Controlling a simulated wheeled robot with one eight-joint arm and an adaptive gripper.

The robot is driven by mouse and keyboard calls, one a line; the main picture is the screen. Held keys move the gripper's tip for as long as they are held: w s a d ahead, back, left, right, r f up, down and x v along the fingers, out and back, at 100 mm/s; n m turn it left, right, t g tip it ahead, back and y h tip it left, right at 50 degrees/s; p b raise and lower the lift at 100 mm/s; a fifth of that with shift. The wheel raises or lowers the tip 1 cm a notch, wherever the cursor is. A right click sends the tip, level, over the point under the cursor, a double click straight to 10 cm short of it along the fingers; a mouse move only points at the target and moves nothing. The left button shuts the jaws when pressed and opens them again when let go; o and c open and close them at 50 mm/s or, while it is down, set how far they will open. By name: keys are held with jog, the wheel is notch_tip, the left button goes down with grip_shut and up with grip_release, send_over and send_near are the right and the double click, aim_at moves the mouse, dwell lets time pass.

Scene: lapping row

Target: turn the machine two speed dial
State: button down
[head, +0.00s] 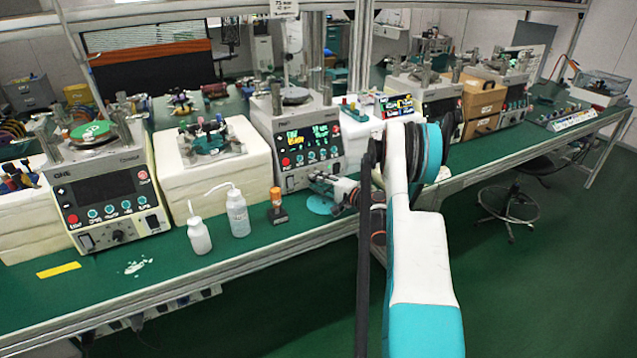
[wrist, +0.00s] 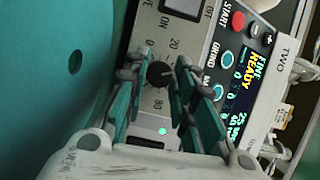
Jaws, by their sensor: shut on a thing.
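Machine two (head: 300,146) is the light-coloured lapping machine in the middle of the bench, with a lit display. Its front panel (wrist: 208,55) fills the right of the wrist view, marked TWO, with a display reading FINE READY. The black speed dial (wrist: 158,75) has printed numbers around it, and a green light glows near it. My gripper (wrist: 161,77) has one teal finger on each side of the dial and is shut on it. In the head view my gripper (head: 327,184) is at the panel's lower right, and the dial is hidden there.
Two squeeze bottles (head: 199,236) (head: 238,214) and an orange-topped item (head: 277,206) stand left of my gripper on the green bench. Another machine (head: 104,192) stands at the left, beside a white block (head: 212,166). A teal disc (head: 319,204) lies just below my gripper.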

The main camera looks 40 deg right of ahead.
jog(key=shift+f, duration=0.1)
dwell(0.4)
jog(key=c, duration=1.3)
grip_release()
jog(key=shift+c, duration=0.2)
jog(key=s, duration=0.4)
jog(key=s+d, duration=0.1)
jog(key=s, duration=0.3)
jog(key=s+d, duration=0.1)
jog(key=s, duration=0.3)
jog(key=shift+r, duration=0.35)
jog(key=shift+w, duration=0.1)
